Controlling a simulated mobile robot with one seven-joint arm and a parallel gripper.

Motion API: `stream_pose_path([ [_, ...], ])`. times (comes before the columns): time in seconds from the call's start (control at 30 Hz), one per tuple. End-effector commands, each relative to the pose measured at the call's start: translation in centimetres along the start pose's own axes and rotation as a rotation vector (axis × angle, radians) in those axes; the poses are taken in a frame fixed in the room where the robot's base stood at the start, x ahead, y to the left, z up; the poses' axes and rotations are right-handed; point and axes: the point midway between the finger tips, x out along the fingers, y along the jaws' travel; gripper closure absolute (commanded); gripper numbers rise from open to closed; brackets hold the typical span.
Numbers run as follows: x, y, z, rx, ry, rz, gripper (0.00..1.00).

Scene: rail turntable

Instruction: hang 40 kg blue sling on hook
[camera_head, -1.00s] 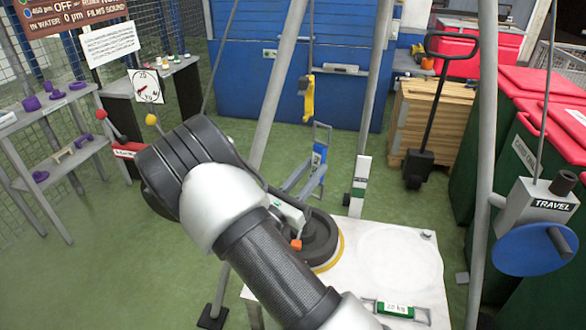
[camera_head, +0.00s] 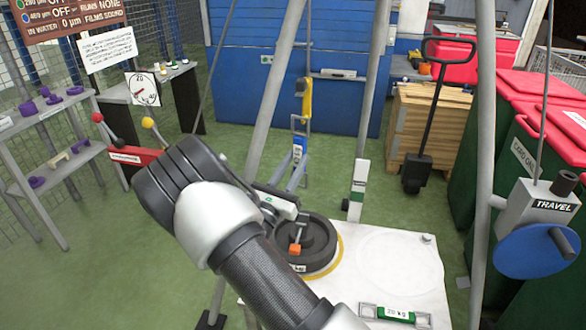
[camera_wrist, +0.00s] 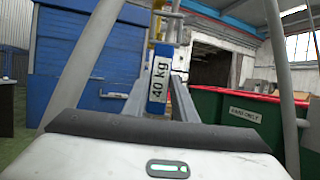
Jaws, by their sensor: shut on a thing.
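The 40 kg blue sling (camera_head: 299,146) is a grey frame with a blue label block, held upright beyond my forearm. In the wrist view its block (camera_wrist: 158,78) reads "40 kg" and stands between my fingers. My gripper (camera_head: 297,168) is shut on the sling's lower part; the wrist view shows both fingers of my gripper (camera_wrist: 158,100) beside it. The yellow hook (camera_head: 305,98) hangs on a line in front of the blue wall. The sling's top overlaps the hook's lower end in the head view; I cannot tell whether they are engaged.
Grey frame legs (camera_head: 363,130) stand close on either side of the hook. A white table (camera_head: 405,275) carries a black disc (camera_head: 318,243) and a green 20 kg sling (camera_head: 396,313). A TRAVEL box with a blue wheel (camera_head: 530,250) is at right.

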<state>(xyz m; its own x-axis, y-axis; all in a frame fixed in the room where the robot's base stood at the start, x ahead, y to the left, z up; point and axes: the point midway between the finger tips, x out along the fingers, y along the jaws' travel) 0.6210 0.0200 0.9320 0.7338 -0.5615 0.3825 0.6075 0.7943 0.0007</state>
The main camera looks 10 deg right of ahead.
Motion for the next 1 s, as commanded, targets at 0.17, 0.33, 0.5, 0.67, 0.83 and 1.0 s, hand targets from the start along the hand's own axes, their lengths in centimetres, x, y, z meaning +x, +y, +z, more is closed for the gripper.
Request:
stream_pose_path([
  [0.17, 0.9, 0.2, -0.6, 0.002, -0.002, -0.002, 1.0],
  [0.33, 1.8, 0.5, -1.0, 0.0, -0.002, -0.002, 1.0],
  [0.5, 2.7, 0.8, -1.4, 0.002, -0.002, -0.002, 1.0],
  [0.67, 3.6, 1.0, -1.9, 0.001, -0.003, -0.002, 1.0],
  [0.83, 4.4, 1.3, -2.3, 0.001, -0.002, -0.002, 1.0],
  [1.0, 4.9, 1.5, -3.0, -0.001, -0.002, -0.001, 1.0],
])
